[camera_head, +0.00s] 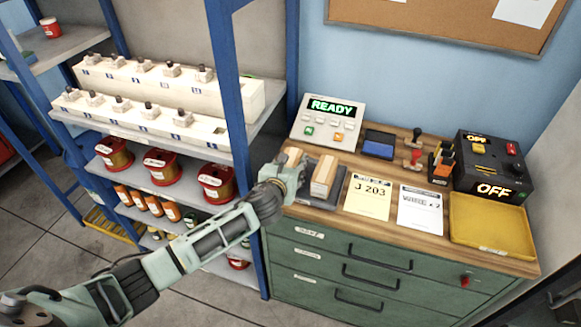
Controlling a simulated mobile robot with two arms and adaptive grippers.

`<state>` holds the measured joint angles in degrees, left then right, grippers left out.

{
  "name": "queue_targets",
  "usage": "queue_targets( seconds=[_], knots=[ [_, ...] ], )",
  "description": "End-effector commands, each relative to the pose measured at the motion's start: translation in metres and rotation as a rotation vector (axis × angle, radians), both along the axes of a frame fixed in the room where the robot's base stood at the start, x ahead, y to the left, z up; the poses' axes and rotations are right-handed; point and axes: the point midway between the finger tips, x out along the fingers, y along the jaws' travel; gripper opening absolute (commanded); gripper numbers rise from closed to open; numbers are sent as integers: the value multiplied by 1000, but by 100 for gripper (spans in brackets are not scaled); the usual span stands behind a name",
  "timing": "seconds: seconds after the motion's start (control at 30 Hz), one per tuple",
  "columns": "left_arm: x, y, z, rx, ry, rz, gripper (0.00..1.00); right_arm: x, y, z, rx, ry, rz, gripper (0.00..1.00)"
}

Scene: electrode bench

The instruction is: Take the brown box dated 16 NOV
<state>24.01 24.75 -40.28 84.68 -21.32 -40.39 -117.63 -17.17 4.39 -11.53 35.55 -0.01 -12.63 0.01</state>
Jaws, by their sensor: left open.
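I cannot make out a brown box with a readable 16 NOV date in the head view. My left gripper (298,170) is open at the left end of the wooden bench top (381,157), seen from behind its wrist. It is beside a light wooden block (324,174) that stands on a dark grey base (334,194). Another wooden piece (292,157) shows partly behind the gripper. Whether the fingers touch either piece cannot be told. My right gripper is out of view.
A blue-framed shelf (233,110) at left holds white racks, red spools (216,184) and orange-brown containers (152,204). The bench bears a READY panel (328,122), a yellow J 203 card (369,194), a white card (420,211), a yellow tray (492,221) and a black OFF unit (494,166).

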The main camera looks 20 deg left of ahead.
Motion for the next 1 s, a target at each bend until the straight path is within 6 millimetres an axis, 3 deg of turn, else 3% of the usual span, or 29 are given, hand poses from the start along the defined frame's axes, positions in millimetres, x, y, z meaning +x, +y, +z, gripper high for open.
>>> queue_targets(
  seconds=[0.37,0.87,1.0],
  knots=[
    [7,0,-3,-1,0,-1,49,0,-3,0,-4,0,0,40],
    [6,0,-3,-1,1,-1,5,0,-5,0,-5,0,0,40],
    [7,0,-2,-1,-1,-1,3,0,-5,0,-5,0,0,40]
  ],
)
